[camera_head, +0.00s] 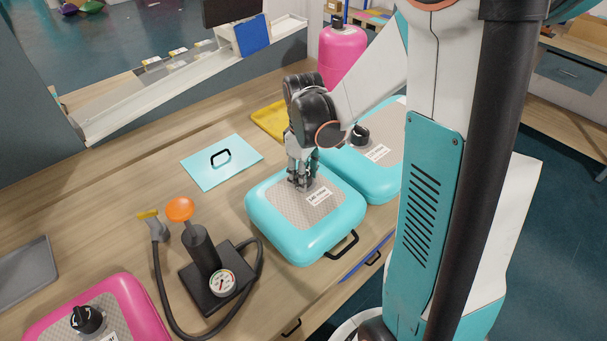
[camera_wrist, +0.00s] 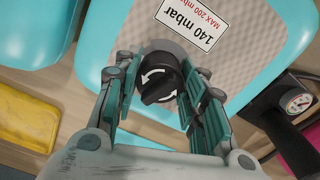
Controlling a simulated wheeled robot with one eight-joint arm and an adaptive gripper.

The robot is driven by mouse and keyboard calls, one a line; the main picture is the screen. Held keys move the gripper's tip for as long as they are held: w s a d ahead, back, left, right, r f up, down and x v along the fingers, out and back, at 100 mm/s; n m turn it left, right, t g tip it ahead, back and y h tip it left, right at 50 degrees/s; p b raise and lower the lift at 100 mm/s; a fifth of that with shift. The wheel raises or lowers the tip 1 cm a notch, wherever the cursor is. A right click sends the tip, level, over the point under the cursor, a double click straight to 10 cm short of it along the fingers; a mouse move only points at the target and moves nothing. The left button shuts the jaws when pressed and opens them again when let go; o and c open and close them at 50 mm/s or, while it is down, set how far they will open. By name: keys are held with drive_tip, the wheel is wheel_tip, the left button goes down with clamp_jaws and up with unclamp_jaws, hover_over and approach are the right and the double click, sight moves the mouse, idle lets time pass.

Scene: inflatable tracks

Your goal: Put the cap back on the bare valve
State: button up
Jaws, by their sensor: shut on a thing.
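My gripper (camera_head: 303,180) points down over the middle teal inflatable (camera_head: 285,237), with its fingers around the valve there. In the head view my fingers hide the cap and valve.
A second teal inflatable (camera_head: 377,178) and two pink ones, front left (camera_head: 45,328) and back (camera_head: 342,58), bear black caps. A hand pump (camera_head: 203,250) with gauge and hose stands left.

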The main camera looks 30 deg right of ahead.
drive_tip(key=shift+n, duration=0.7)
drive_tip(key=o, duration=1)
wheel_tip(320, 180, up, 12)
